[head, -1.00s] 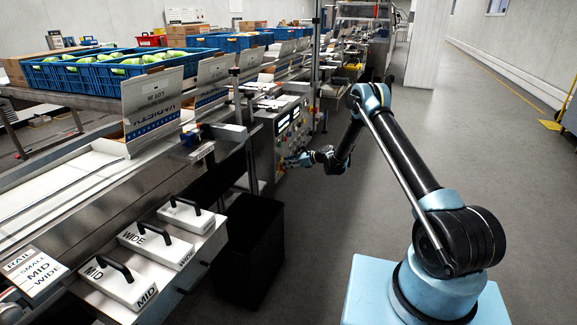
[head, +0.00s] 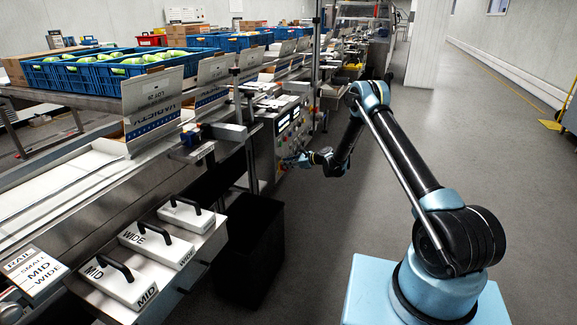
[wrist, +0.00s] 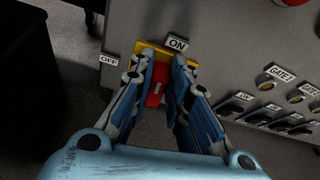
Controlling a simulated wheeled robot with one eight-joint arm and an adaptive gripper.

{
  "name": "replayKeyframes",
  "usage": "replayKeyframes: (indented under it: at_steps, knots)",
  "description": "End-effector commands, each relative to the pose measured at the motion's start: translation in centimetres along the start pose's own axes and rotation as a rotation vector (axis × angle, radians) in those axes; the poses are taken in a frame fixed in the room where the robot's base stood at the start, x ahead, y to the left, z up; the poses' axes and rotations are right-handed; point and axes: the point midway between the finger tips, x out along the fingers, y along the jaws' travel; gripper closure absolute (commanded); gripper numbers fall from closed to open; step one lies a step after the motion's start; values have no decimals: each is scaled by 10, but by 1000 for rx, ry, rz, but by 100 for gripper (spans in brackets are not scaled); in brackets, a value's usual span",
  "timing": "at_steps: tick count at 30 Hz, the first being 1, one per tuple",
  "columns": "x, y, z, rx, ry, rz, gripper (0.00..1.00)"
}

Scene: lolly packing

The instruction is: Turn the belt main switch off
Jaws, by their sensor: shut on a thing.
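The belt main switch has a red handle (wrist: 155,88) on a yellow plate (wrist: 150,50) in the wrist view. An ON label (wrist: 177,43) is at the plate's upper right and an OFF label (wrist: 109,60) is to its left. The handle runs roughly up and down in the picture, its upper end below the ON label. My gripper (wrist: 159,70) is shut on the handle, one finger on each side. The fingers hide part of the handle and plate. In the head view my gripper (head: 291,160) is at the front of the control panel (head: 290,122); the switch is too small to make out there.
Labelled GATE knobs (wrist: 265,82) and several black switches (wrist: 233,105) are to the right on the panel. A red button (wrist: 290,2) is above them. A black bin (head: 250,250) stands near the panel, beside the labelled blocks (head: 156,244).

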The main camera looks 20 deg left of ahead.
Motion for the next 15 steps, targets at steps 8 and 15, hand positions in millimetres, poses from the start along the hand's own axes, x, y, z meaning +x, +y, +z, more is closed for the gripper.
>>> replayKeyframes:
  at_steps: [8, 15]
  knots:
    - [0, 9, -1, -231, 0, -97, 100]
    - [2, 16, -4, -442, 0, -184, 100]
